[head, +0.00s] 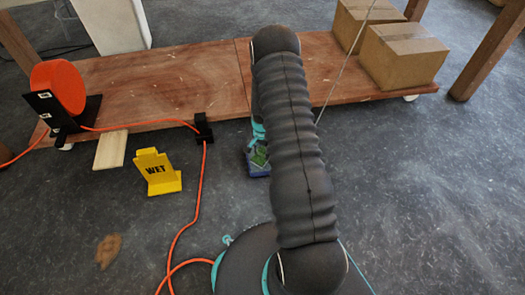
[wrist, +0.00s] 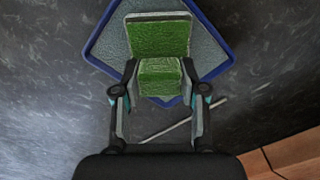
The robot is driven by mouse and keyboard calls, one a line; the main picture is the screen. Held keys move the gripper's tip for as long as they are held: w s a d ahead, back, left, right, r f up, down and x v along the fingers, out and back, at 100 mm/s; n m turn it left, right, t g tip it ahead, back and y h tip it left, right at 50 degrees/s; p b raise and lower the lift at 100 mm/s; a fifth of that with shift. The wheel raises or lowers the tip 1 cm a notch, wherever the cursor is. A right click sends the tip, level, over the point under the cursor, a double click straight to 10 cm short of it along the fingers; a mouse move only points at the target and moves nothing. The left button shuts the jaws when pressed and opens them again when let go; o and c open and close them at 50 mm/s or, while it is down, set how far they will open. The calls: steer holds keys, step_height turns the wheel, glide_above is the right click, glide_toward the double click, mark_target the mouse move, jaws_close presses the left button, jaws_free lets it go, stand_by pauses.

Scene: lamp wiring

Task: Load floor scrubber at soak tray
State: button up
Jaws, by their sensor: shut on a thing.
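The floor scrubber (wrist: 160,38) is a green textured pad with a smaller green block at its near side. My gripper (wrist: 160,80) is shut on that block, with one finger on each side. The soak tray (wrist: 215,48) is grey with a blue rim and lies under and around the scrubber in the wrist view. I cannot tell whether the pad touches the tray's bottom. In the head view the tray (head: 257,173) shows only in part, left of my dark arm, which hides most of my gripper.
An orange cord (head: 198,190) runs over the floor from an orange reel (head: 58,87) through a black clip (head: 203,128). A yellow WET sign (head: 157,172) stands left of it. A low wheeled wooden platform (head: 170,80) carries cardboard boxes (head: 403,57). A brown stain (head: 108,250) marks the floor.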

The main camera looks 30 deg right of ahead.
mark_target(262, 150)
steer(key=shift+r+p, duration=1.8)
steer(key=shift+r, duration=1.7)
